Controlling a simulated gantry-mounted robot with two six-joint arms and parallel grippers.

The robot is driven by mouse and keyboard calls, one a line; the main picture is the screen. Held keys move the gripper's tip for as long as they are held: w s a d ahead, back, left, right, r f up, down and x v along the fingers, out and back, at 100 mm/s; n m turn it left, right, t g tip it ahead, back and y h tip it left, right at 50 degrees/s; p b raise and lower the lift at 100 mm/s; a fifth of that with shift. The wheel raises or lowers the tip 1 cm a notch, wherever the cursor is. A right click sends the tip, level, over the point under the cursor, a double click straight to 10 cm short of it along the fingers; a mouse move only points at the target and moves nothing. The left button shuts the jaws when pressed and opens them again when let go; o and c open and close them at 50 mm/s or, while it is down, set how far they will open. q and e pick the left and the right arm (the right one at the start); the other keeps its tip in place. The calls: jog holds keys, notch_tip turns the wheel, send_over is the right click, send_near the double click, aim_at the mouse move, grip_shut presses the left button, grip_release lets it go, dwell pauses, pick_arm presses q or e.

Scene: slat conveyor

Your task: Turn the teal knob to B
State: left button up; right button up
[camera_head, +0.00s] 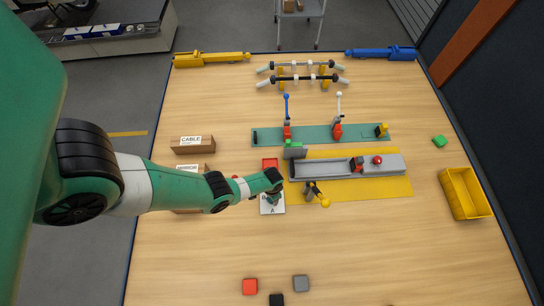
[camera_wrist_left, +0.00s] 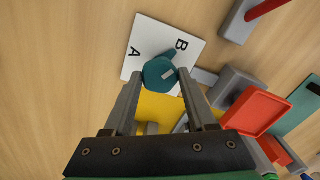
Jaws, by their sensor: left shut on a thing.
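The teal knob (camera_wrist_left: 157,70) sits on a white plate (camera_wrist_left: 138,35) marked with the letters A and B. In the head view my left gripper (camera_head: 274,190) is over the white plate (camera_head: 272,210), at the left end of the yellow mat. It hides the knob and part of the plate there. My right gripper is not in view.
A grey channel (camera_head: 325,170) lies on the yellow mat (camera_head: 385,187), right of the plate. A red tray (camera_head: 270,163) is just behind my gripper. Cardboard boxes (camera_head: 192,144) stand at the left, a yellow bin (camera_head: 465,193) at the right. The front table is mostly clear.

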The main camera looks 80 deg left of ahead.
pick_arm(q)
jog(key=o, duration=1.4)
jog(key=shift+c, duration=0.2)
